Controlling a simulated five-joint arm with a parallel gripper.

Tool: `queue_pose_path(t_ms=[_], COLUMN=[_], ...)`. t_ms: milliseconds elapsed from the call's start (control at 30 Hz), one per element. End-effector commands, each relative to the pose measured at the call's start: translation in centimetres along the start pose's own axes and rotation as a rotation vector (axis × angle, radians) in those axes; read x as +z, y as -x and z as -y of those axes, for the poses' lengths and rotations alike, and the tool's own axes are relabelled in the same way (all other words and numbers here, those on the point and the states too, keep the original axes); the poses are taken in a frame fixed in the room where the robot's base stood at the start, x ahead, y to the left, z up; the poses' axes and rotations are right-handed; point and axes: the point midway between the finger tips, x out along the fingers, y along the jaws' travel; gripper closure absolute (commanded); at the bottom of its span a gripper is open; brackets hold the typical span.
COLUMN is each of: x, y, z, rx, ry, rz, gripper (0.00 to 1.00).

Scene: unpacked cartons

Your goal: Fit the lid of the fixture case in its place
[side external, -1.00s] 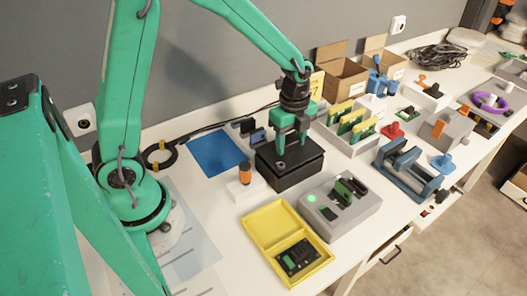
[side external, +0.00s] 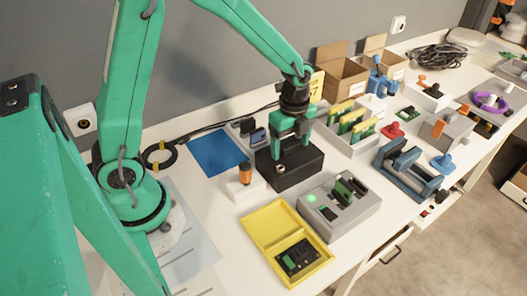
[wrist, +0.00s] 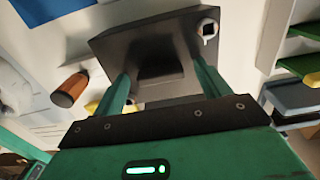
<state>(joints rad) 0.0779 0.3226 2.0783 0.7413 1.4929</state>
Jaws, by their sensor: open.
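The black fixture case (side external: 292,178) stands on the white bench with its dark lid (side external: 308,160) on top. In the side view no gap shows between lid and case. A small silver knob sits near one corner of the lid, clear in the wrist view (wrist: 207,30). My gripper (side external: 292,150) is over the lid, pointing down. In the wrist view its green fingers (wrist: 161,74) are spread to either side of a raised dark block in the lid's middle, seemingly apart from it. Contact at the fingertips is hard to tell.
A grey fixture with a green light (side external: 340,208) and an open yellow case (side external: 287,240) stand in front. An orange-handled tool in a white holder (side external: 245,176) is close on the left. A card tray (side external: 352,128) is behind right. A blue mat (side external: 214,152) lies left.

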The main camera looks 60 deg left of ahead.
Motion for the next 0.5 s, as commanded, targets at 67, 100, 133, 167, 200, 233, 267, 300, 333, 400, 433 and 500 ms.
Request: queue_pose_path(t_ms=[67,100,133,167,200,233,267,300,333,400,433,500], x=[0.0,0.0,0.0,0.0,0.0,0.0,0.0,0.0,0.0,0.0,0.0,0.0], y=[0.3,0.6,0.8,1.1,1.5,1.8,2.1,2.6,3.0,4.0,4.4,5.3], z=[0.1,0.1,0.1,0.1,0.1,0.1,0.1,0.1,0.1,0.1,0.1,0.1], rx=[-0.002,-0.002,-0.002,-0.002,-0.004,-0.004,-0.003,-0.004,-0.005,-0.005,-0.004,-0.004], ry=[0.0,0.0,0.0,0.0,0.0,0.0,0.0,0.0,0.0,0.0,0.0,0.0], rz=[0.0,0.0,0.0,0.0,0.0,0.0,0.0,0.0,0.0,0.0,0.0,0.0], gripper=[0.24,0.24,0.24,0.24,0.24,0.24,0.24,0.24,0.24,0.24,0.24,0.24])
